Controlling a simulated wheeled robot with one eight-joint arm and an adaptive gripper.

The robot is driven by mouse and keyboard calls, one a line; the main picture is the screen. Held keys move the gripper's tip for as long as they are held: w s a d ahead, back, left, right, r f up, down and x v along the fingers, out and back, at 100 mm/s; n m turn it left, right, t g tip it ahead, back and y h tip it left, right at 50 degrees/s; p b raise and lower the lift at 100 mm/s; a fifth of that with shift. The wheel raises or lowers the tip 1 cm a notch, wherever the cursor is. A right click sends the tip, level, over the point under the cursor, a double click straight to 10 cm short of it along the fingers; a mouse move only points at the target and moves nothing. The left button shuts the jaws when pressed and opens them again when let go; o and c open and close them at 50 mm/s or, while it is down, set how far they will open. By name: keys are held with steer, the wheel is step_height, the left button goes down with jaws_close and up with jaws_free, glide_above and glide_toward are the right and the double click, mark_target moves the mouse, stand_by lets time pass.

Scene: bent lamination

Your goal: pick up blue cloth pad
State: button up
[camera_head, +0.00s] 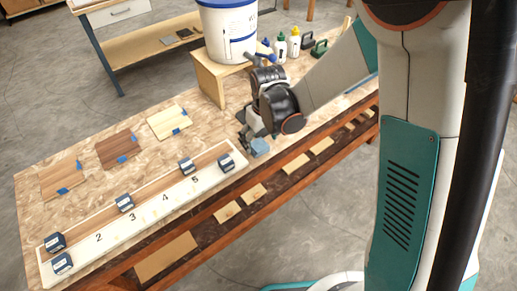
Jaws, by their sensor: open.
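The blue cloth pad (260,147) is a small light-blue block on the workbench, near its front edge and right of the white numbered board. My gripper (246,139) is at the end of my arm, low over the bench, just left of and behind the pad. Its dark fingers are open. They are small and partly hidden by the gripper body, and I cannot tell whether they touch the pad.
The numbered board (150,210) carries several dark blue-and-white blocks (186,166). Wood samples (120,149) with blue tape lie behind it. A white bucket (228,35) stands on a wooden stand (207,82). Bottles (294,42) stand at the back right.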

mark_target(259, 145)
steer(key=shift+w+f+b, duration=0.25)
steer(key=shift+f+b, duration=0.15)
steer(key=shift+f, duration=0.45)
steer(key=shift+w+f+b, duration=0.3)
steer(key=shift+f+b, duration=0.1)
steer(key=shift+f, duration=0.5)
steer(key=shift+w+f+b, duration=0.25)
steer(key=shift+f+b, duration=0.15)
steer(key=shift+f, duration=0.45)
steer(key=c, duration=1)
